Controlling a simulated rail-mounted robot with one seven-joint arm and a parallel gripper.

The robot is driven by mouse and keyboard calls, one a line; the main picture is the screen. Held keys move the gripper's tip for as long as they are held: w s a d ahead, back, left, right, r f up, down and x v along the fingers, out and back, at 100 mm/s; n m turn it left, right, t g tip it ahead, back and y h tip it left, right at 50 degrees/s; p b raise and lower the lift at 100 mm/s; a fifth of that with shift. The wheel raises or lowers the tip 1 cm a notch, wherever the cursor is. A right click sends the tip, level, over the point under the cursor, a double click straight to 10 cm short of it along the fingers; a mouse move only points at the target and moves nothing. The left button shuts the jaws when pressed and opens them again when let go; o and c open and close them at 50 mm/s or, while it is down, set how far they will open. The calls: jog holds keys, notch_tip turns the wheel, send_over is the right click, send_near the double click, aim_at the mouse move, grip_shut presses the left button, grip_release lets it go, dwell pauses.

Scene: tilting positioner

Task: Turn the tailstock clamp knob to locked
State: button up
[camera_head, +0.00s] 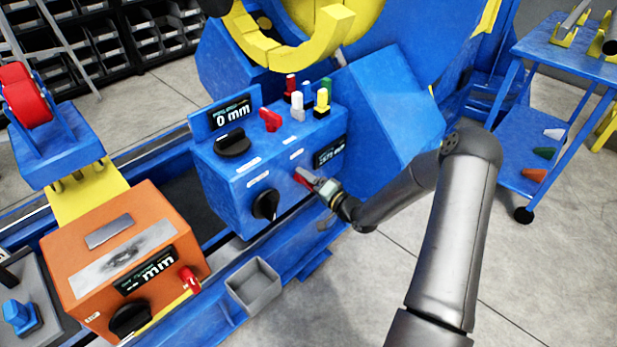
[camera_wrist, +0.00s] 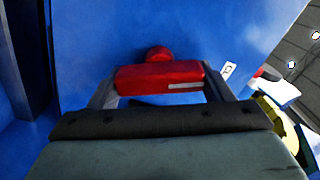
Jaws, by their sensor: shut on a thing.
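A red bar-shaped knob (camera_wrist: 160,77) fills the space between the fingers of my gripper (camera_head: 310,182) in the wrist view. Its bar lies roughly level across that picture, with a pale mark on its face and a round red part behind it. In the head view this red knob (camera_head: 303,179) sits on the front face of the blue control box (camera_head: 225,185), below the small display. My gripper is shut on it, with one finger at each end of the bar. The knob's label (camera_wrist: 228,69) is too small to read.
A black dial (camera_head: 265,204) is left of my gripper on the same face. Several coloured levers and a black knob (camera_head: 232,143) stand on top. An orange box (camera_head: 125,250) with another red knob (camera_head: 189,279) stands lower left. A grey bin (camera_head: 253,286) lies below.

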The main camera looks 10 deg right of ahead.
jog(key=m+p, duration=0.1)
jog(key=m, duration=0.3)
jog(key=shift+f+m, duration=0.1)
jog(key=shift+m, duration=0.3)
dwell(0.4)
jog(key=o, duration=1)
jog(key=p+v, duration=0.2)
jog(key=v, duration=1.5)
jog(key=shift+s+d, duration=0.15)
jog(key=shift+s, duration=0.05)
